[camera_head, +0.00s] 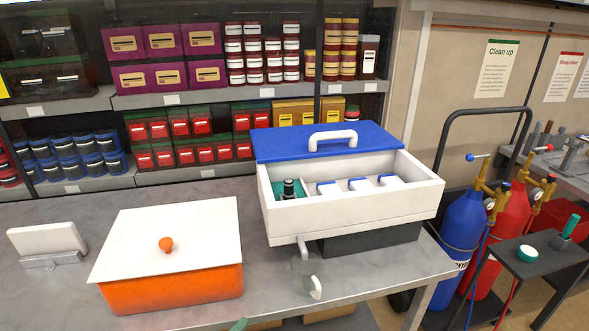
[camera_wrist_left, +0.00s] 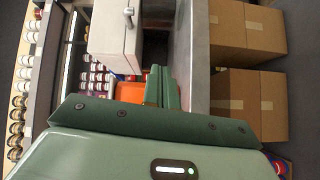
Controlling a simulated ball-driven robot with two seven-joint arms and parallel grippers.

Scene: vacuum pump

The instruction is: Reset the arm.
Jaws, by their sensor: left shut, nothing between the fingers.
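My left gripper shows in the head view only as a small green tip (camera_head: 240,325) at the bottom edge. In the left wrist view its two green fingers (camera_wrist_left: 160,86) are closed together with nothing between them. It is in front of the table, apart from the white box (camera_head: 350,215) and the orange box (camera_head: 175,285). The white box has its blue lid (camera_head: 325,143) raised at the back. Inside are a teal block with a dark cylinder (camera_head: 288,188) and several blue-and-white pieces (camera_head: 358,184). My right gripper is out of view.
The orange box, under a white lid (camera_head: 170,240), stands on the grey table (camera_head: 60,300). A small white panel (camera_head: 47,240) stands at left. Stocked shelves line the back. Blue (camera_head: 462,232) and red (camera_head: 508,230) cylinders stand right. Cardboard boxes (camera_wrist_left: 245,35) show in the wrist view.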

